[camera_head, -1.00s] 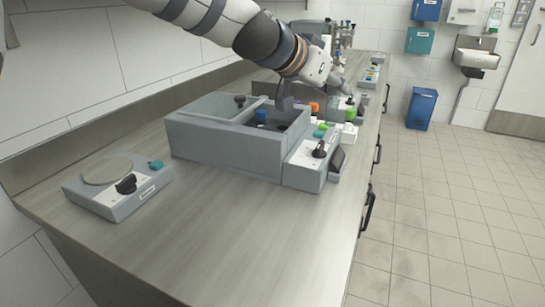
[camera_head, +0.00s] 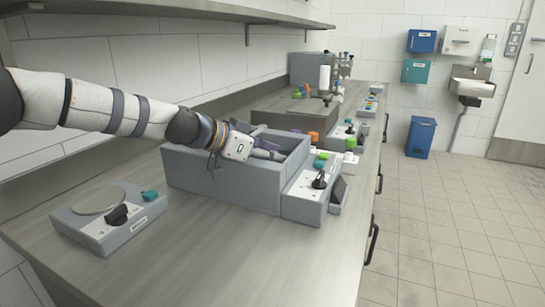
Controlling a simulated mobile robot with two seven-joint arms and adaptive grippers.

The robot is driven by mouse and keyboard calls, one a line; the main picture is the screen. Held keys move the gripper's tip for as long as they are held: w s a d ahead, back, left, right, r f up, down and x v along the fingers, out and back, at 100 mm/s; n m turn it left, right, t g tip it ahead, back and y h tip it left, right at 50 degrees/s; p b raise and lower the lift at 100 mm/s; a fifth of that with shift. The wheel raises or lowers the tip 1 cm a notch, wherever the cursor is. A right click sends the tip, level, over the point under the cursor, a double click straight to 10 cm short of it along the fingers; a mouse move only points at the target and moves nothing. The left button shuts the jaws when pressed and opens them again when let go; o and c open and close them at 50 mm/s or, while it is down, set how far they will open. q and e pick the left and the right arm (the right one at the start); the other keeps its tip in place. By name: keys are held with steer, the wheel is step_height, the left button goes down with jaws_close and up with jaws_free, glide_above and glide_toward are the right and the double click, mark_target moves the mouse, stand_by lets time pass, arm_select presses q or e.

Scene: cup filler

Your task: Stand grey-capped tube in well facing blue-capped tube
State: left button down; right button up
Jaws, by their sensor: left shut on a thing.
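My left gripper (camera_head: 266,153) is at the open grey box (camera_head: 222,184) on the bench, low over its opening, with the arm coming in from the left. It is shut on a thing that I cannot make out. I cannot tell the grey-capped tube, the blue-capped tube or the wells apart here; the gripper and the box wall cover most of the inside. My right gripper is not in view.
A grey device with a round plate (camera_head: 98,200) stands at the front left. A control unit with a black knob (camera_head: 318,181) adjoins the box on the right. Coloured caps (camera_head: 320,158) lie behind it. A shelf (camera_head: 150,13) runs above.

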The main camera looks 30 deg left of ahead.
arm_select(q)
steer(key=shift+r, duration=0.15)
steer(key=c, duration=1.7)
jaws_free()
steer(key=shift+f, duration=0.2)
steer(key=shift+o, duration=0.2)
steer(key=shift+r, duration=0.15)
steer(key=s+r, duration=0.1)
steer(key=s+a+r+p, duration=0.2)
steer(key=s+r, duration=0.1)
steer(key=shift+a+r, duration=0.1)
steer(key=s+a+r+p, duration=0.1)
steer(key=s+a, duration=0.2)
steer(key=s, duration=0.2)
steer(key=shift+r, duration=0.3)
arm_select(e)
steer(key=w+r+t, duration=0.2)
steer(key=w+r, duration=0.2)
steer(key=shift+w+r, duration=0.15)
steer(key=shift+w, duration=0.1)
